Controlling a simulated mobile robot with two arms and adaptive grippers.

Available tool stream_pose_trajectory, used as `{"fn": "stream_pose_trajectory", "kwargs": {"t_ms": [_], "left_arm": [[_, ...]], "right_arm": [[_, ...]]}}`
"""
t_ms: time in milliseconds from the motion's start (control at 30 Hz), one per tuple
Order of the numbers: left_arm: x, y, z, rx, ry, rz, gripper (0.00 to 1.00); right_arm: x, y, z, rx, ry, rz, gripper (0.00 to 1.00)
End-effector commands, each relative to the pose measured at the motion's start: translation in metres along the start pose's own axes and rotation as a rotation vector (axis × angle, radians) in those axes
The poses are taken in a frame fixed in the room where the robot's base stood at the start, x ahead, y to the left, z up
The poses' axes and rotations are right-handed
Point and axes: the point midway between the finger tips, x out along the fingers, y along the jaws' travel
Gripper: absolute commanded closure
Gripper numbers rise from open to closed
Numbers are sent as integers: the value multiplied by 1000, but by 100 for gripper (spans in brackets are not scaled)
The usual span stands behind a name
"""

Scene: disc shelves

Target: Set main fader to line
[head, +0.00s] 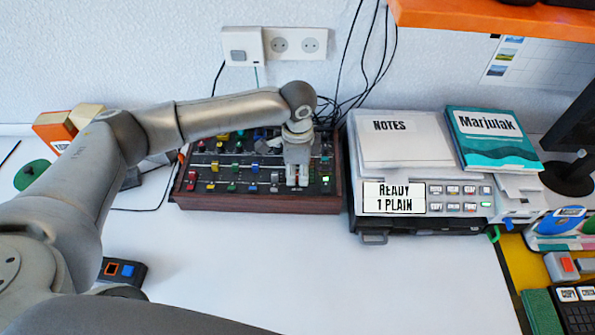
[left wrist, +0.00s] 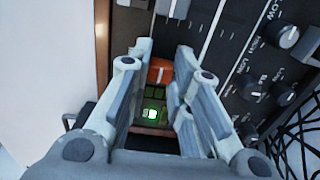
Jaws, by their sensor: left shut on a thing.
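The mixer (head: 262,204) is a dark panel in a wooden frame, with rows of coloured fader caps and knobs. My left gripper (head: 297,182) reaches down onto its right part and hides what is under it. In the left wrist view, my left gripper (left wrist: 168,60) has its two fingers on either side of an orange-red fader cap (left wrist: 160,71) and is shut on it. A lit green button (left wrist: 152,114) shows on the panel between the fingers. I cannot make out the line mark for this fader. My right gripper is not in view.
A printer (head: 405,222) with a notes stack (head: 400,150) and a book (head: 492,140) stands close to the mixer's right. Cables (head: 372,60) hang behind. A small box with orange and blue buttons (head: 127,271) lies at left. The white table (head: 340,285) is clear in front.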

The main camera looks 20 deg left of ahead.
Motion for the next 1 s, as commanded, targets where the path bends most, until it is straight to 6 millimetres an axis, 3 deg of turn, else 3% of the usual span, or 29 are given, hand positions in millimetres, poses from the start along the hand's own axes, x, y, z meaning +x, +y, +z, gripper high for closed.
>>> {"fn": "stream_pose_trajectory", "kwargs": {"t_ms": [300,667,700,800,833,1000], "left_arm": [[-1,-35,0,-4,1,-2,100],[-1,-38,0,-1,1,-1,100],[-1,-37,0,-1,1,-1,75],[-1,-37,0,-1,1,-1,63],[-1,-37,0,-1,1,-1,59],[-1,-37,0,-1,1,-1,59]], "right_arm": [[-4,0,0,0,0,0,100],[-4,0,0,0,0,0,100],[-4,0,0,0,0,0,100],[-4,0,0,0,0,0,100],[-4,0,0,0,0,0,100],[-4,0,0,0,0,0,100]]}}
